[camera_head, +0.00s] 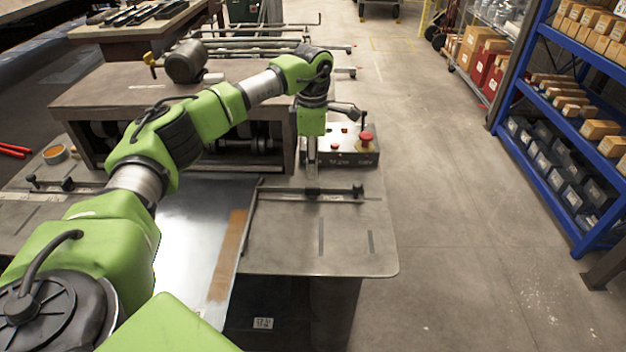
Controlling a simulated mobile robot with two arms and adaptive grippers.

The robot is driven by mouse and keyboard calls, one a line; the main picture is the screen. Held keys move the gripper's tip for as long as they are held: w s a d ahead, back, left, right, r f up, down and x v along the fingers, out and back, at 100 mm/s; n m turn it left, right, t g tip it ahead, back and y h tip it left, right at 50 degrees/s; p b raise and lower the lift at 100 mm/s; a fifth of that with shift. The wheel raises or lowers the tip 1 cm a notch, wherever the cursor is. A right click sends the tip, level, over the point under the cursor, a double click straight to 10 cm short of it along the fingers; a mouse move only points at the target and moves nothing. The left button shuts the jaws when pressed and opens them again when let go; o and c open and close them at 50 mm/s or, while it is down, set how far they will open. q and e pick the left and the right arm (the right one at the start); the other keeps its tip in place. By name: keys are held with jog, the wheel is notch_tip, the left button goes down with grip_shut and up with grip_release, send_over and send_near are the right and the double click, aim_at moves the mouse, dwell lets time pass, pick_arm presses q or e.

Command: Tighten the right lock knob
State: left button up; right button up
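A dark rail (285,191) lies across the right side of the metal worktable. A small dark knob (358,190) stands upright at its right end. My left gripper (312,180) points straight down at the middle of this rail, left of that knob. Its narrow fingers reach a dark fitting on the rail. They hide most of this fitting, so I cannot tell whether they touch or grip it. The finger gap is too small to make out. My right gripper is out of view.
A control box with a red stop button (366,139) stands just behind and right of the gripper. A sheet of metal (190,240) lies on the table at left. Two more knobs (67,184) sit on the far left. Blue shelving (540,165) stands beyond clear floor at right.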

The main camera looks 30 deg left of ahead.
aim_at(313, 187)
pick_arm(q)
notch_tip(313, 187, down, 7)
jog(key=shift+r+p, duration=0.1)
jog(key=shift+p, duration=0.6)
grip_shut()
